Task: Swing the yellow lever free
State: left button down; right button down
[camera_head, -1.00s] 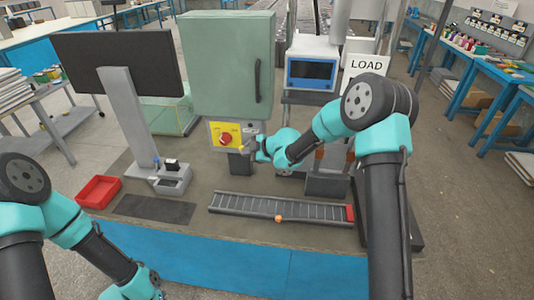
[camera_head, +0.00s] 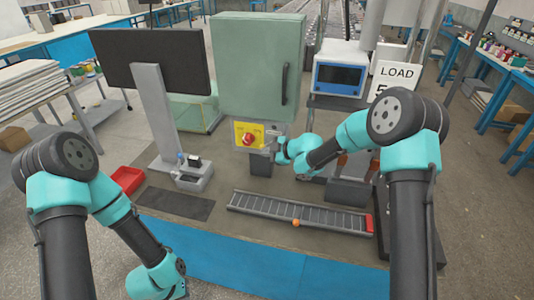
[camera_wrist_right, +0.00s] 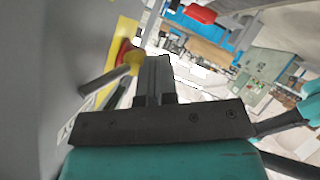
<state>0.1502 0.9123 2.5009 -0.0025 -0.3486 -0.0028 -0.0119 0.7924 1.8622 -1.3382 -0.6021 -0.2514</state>
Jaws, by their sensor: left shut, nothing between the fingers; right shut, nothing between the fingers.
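A yellow plate (camera_head: 239,129) with a red knob (camera_head: 248,139) sits below the green cabinet. In the right wrist view a lever has a yellow hub (camera_wrist_right: 134,58) and a greyish rod (camera_wrist_right: 104,80) reaching to the left; a red part (camera_wrist_right: 124,50) is behind the hub. My right gripper (camera_head: 269,148) is just right of the plate. In its wrist view its fingers (camera_wrist_right: 158,66) are shut and empty, close to the right of the hub; contact cannot be told. My left gripper (camera_head: 178,289) is low at the bottom edge, shut, mostly cut off, away from the lever.
The green cabinet (camera_head: 256,65) stands directly above the plate. A monitor (camera_head: 150,68) on a post, a red tray (camera_head: 127,179) and a conveyor (camera_head: 298,212) with an orange ball (camera_head: 296,223) share the bench. A LOAD sign (camera_head: 398,73) stands at right.

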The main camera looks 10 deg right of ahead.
jog(key=shift+d, duration=0.2)
jog(key=shift+s+d, duration=0.3)
jog(key=shift+d, duration=0.25)
jog(key=shift+f, duration=0.1)
dwell(0.3)
jog(key=s+d+r, duration=0.2)
jog(key=s+d, duration=0.6)
jog(key=shift+s, duration=0.4)
dwell(0.4)
